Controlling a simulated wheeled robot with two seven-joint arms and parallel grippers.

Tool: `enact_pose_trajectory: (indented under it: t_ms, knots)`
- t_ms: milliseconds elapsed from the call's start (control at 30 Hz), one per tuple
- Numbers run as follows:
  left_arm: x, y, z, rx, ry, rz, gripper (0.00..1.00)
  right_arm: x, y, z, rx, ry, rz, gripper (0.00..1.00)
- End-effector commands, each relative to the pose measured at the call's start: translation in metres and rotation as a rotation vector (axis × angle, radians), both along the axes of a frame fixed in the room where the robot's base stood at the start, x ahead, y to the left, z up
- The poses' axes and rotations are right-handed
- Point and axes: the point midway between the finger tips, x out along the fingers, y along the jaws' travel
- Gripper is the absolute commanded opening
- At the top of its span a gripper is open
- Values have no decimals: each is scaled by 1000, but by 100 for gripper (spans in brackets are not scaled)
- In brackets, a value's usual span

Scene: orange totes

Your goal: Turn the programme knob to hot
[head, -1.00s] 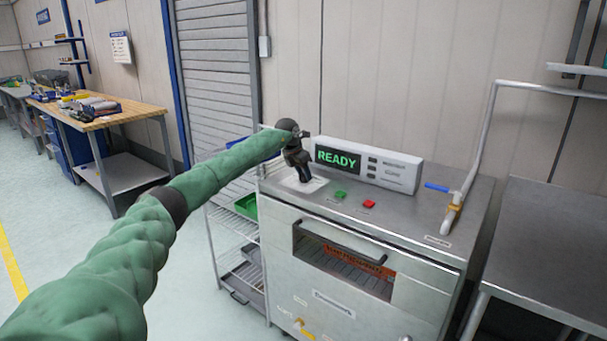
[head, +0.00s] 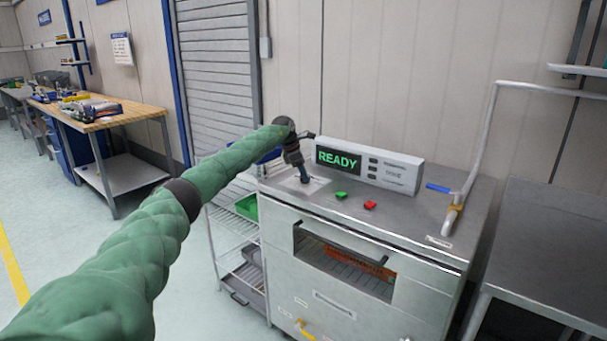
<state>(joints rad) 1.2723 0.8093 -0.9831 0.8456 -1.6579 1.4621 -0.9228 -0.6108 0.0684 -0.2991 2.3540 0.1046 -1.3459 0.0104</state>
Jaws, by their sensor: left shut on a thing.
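A steel machine (head: 365,232) stands in the middle right, with a display (head: 338,159) on top that reads READY in green. A pale plate (head: 318,186) lies on the machine's top left corner. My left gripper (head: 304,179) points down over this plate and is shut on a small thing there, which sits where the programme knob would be. The knob itself is hidden by the gripper, so its setting cannot be read. My right gripper is out of view.
A green button (head: 341,195) and a red button (head: 370,205) sit right of the gripper. A steel table (head: 550,235) stands at the right, a wire rack (head: 234,240) at the left.

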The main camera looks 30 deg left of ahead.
Motion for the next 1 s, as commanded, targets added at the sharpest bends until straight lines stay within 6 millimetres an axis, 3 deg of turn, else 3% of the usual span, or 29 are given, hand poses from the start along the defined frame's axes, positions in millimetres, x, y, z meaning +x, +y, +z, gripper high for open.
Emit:
enact_pose_trajectory:
  t_ms: [367,400,500,833,1000]
  knots:
    - [0,0,0,0,0,-4,14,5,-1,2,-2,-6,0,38]
    - [0,0,0,0,0,-4,41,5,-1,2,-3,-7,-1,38]
    - [0,0,0,0,0,-3,59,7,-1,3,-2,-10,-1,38]
    - [-1,1,2,0,0,-3,59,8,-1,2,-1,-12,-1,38]
    - [-5,8,19,1,-2,-2,59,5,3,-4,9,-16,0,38]
